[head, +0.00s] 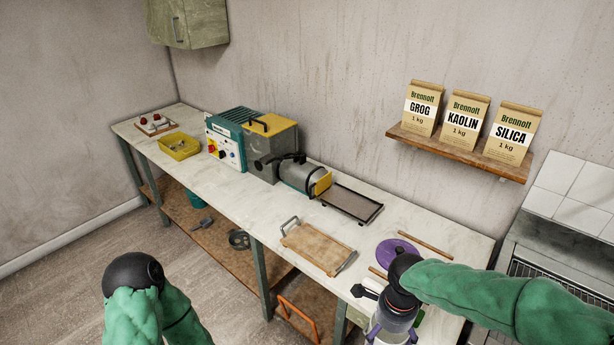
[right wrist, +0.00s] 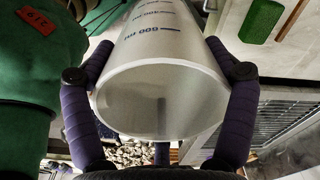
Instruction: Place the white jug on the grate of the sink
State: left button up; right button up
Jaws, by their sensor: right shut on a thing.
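The white jug (right wrist: 165,60) is a translucent cylinder with blue volume marks, its round open mouth facing the camera in the right wrist view. My right gripper (right wrist: 162,100) is shut on it, with a purple finger on each side. In the head view my right gripper (head: 393,334) is at the bottom, by the table's front right end, and the jug (head: 393,320) shows partly between its fingers. The sink's grate (head: 560,272) is at the right edge, partly behind my right arm; a slatted grate (right wrist: 285,115) also shows in the right wrist view. My left gripper is out of view.
The long white table (head: 220,185) holds a wooden board (head: 318,248), a purple disc (head: 390,252), sticks, a tray (head: 350,203), machines (head: 270,145) and a yellow bin (head: 180,146). A shelf (head: 455,150) with three bags is on the wall above.

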jog(key=shift+w+f+n, duration=0.35)
jog(key=shift+n, duration=0.25)
jog(key=w+f+n, duration=0.6)
jog(key=f+n, duration=0.3)
jog(key=n, duration=0.8)
jog(key=shift+w+a+f+n+b, duration=0.25)
jog(key=shift+w+a+n+b, duration=0.05)
jog(key=shift+w+b, duration=0.05)
jog(key=shift+r, duration=0.1)
